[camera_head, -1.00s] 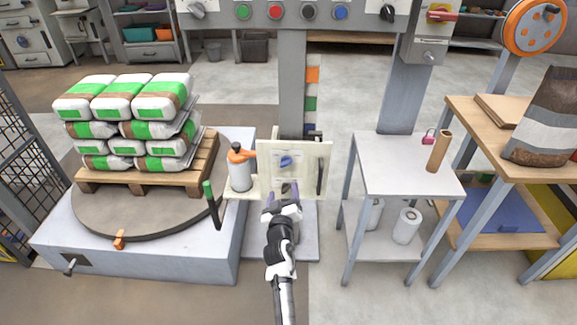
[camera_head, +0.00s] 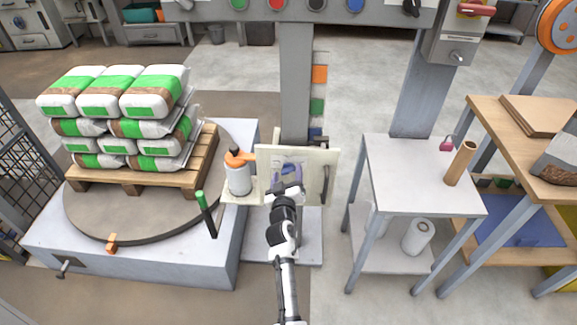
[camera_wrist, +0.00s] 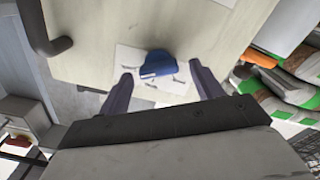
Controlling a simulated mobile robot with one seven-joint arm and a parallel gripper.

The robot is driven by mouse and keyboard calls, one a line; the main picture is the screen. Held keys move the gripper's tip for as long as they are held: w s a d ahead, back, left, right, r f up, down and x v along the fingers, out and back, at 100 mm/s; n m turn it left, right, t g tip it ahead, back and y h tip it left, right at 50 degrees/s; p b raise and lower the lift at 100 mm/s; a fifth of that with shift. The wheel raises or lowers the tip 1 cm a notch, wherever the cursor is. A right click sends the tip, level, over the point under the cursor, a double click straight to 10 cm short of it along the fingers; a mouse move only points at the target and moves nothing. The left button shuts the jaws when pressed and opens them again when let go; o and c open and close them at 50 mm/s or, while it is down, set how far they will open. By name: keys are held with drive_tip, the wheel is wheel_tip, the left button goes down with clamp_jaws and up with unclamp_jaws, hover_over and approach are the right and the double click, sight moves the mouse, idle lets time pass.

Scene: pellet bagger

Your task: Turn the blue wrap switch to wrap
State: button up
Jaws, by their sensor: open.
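The blue wrap switch (camera_wrist: 158,64) sits on a white label plate (camera_wrist: 130,60) on a cream panel (camera_wrist: 100,35). In the wrist view it lies between my two fingers, a little beyond their tips. My gripper (camera_wrist: 160,85) is open, with one finger on each side of the switch, and I cannot see contact. In the head view my gripper (camera_head: 286,187) is in front of the cream panel (camera_head: 325,160) and mostly covers the switch. Marks beside the knob on the plate are too small to read.
A black handle (camera_head: 326,185) is on the panel's right side. A pallet of bags (camera_head: 125,115) is left; a small table (camera_head: 415,165) is right.

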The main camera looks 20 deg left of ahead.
drive_tip(key=shift+w+a, duration=0.1)
drive_tip(key=shift+w, duration=0.2)
drive_tip(key=shift+r, duration=0.1)
drive_tip(key=c, duration=1)
drive_tip(key=shift+n, duration=0.4)
drive_tip(key=n, duration=0.4)
drive_tip(key=shift+n+p, duration=0.4)
drive_tip(key=n+p, duration=0.1)
drive_tip(key=n, duration=0.5)
drive_tip(key=shift+a, duration=0.1)
